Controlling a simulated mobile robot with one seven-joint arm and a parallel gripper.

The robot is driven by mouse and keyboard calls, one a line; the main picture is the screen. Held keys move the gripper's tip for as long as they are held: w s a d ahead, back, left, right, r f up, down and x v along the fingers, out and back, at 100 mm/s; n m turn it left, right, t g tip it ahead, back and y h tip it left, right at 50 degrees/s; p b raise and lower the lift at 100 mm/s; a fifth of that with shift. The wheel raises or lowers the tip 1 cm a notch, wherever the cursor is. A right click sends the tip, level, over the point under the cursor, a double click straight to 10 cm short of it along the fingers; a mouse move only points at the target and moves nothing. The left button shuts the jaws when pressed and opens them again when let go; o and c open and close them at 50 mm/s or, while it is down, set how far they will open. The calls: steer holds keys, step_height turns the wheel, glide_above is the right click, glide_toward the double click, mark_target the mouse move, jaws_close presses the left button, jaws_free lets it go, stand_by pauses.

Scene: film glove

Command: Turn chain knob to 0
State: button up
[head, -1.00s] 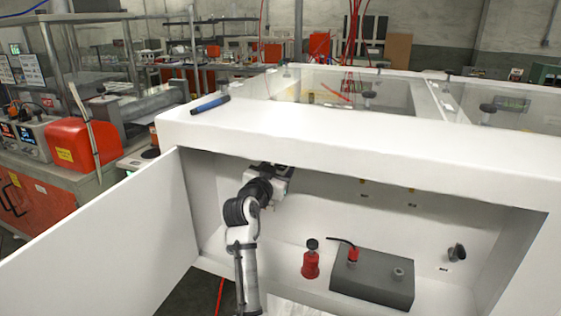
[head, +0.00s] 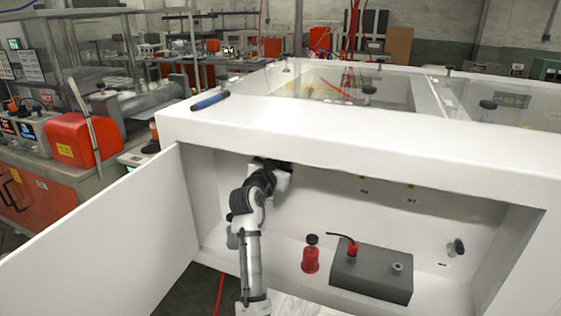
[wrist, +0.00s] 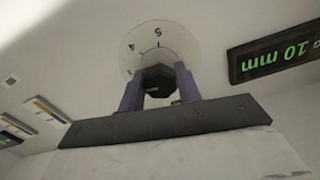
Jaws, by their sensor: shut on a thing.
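The knob (wrist: 157,76) is a black faceted grip in front of a pale round dial (wrist: 145,38) with tick marks and a few digits. In the wrist view my gripper (wrist: 158,88) has a purple finger on each side of it and is shut on it. The dial's lower part is hidden by the fingers, and I cannot tell which digit the knob points to. In the head view my gripper (head: 272,168) is under the top edge of the white cabinet, at the inner left, and the knob is hidden there.
A black display (wrist: 275,55) reads "10 mm" in green, right of the dial. On the cabinet floor stand a red bottle (head: 310,261) and a grey box (head: 370,275). The open cabinet door (head: 100,235) is at left. A blue marker (head: 210,101) lies on top.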

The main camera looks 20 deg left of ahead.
steer(key=shift+n, duration=0.4)
steer(key=n+p, duration=0.1)
steer(key=n, duration=0.2)
steer(key=shift+r+n, duration=0.1)
steer(key=shift+n, duration=0.2)
steer(key=n+p, duration=0.2)
steer(key=n, duration=0.3)
steer(key=shift+p, duration=0.35)
steer(key=n+p, duration=0.3)
steer(key=n, duration=0.3)
steer(key=shift+n+p, duration=1.45)
steer(key=shift+n, duration=0.75)
steer(key=o, duration=1)
steer(key=shift+c, duration=0.2)
